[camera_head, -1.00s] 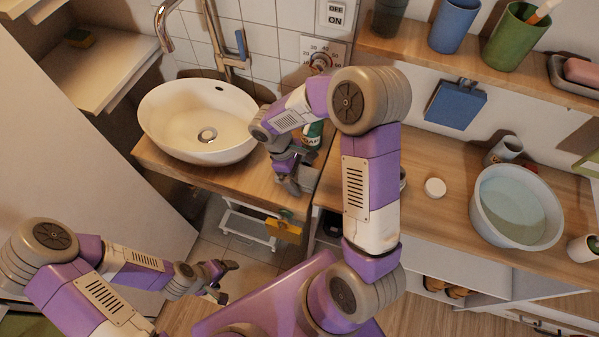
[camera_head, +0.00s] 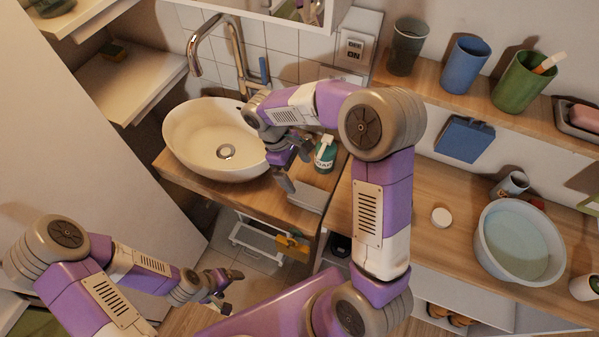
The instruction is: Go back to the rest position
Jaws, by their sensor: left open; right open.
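My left gripper (camera_head: 222,286) is low at the lower left, in the air over the floor, with its fingers apart and nothing between them. My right arm bends across the middle of the view. Its gripper (camera_head: 292,168) points down beside the right rim of the white sink (camera_head: 190,140), above the wooden washstand top. Its fingers look apart and I see nothing held. A green bottle with a white pump (camera_head: 325,153) stands on the washstand just right of the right gripper, apart from it as far as I can see.
A wooden counter (camera_head: 455,209) at right bears a round white lid (camera_head: 440,217), a water-filled basin (camera_head: 484,245) and a tipped cup (camera_head: 513,184). A shelf above holds several cups. A yellow item (camera_head: 293,247) hangs at the washstand front. A faucet (camera_head: 240,57) rises behind the sink.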

